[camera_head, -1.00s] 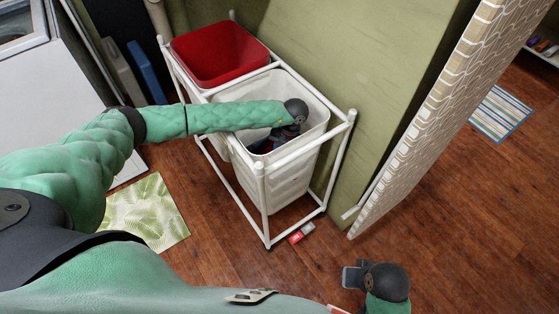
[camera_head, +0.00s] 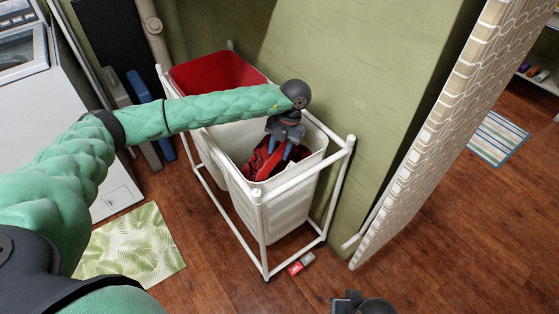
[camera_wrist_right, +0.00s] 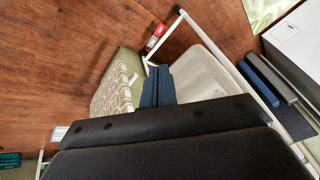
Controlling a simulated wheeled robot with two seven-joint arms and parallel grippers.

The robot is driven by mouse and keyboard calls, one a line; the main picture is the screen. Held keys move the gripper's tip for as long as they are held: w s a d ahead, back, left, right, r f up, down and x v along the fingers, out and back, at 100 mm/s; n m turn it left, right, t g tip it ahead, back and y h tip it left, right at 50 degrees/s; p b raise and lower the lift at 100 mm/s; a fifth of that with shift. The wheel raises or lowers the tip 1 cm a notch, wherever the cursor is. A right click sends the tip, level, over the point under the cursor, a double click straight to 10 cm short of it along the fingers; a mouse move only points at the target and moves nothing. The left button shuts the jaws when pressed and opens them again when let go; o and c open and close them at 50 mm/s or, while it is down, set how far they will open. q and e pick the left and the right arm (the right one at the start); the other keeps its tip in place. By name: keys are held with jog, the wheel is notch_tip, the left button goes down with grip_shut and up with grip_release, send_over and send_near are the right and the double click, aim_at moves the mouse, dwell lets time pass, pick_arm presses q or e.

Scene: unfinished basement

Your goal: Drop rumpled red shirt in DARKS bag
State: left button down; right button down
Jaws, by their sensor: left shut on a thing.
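The rumpled red shirt (camera_head: 262,162), with dark patches, is inside the white bag (camera_head: 286,199) at the near end of the laundry rack. My left gripper (camera_head: 279,150) points down into that bag's mouth and is shut on the shirt. The lower part of the shirt is hidden by the bag's wall. The bag behind it has a red inside (camera_head: 205,75). I see no readable DARKS label. My right gripper (camera_wrist_right: 157,87) looks shut and empty, in front of the rack; only part of it (camera_head: 347,303) shows at the bottom of the head view.
The white pipe rack (camera_head: 257,215) frames the bags. A green wall (camera_head: 385,110) and a patterned panel (camera_head: 430,130) stand to its right. A white machine (camera_head: 55,120) and a leaf mat (camera_head: 130,245) are at left. A small red box (camera_head: 296,268) lies by the rack's foot.

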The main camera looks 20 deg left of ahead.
pick_arm(q)
jog(key=shift+r, duration=0.6)
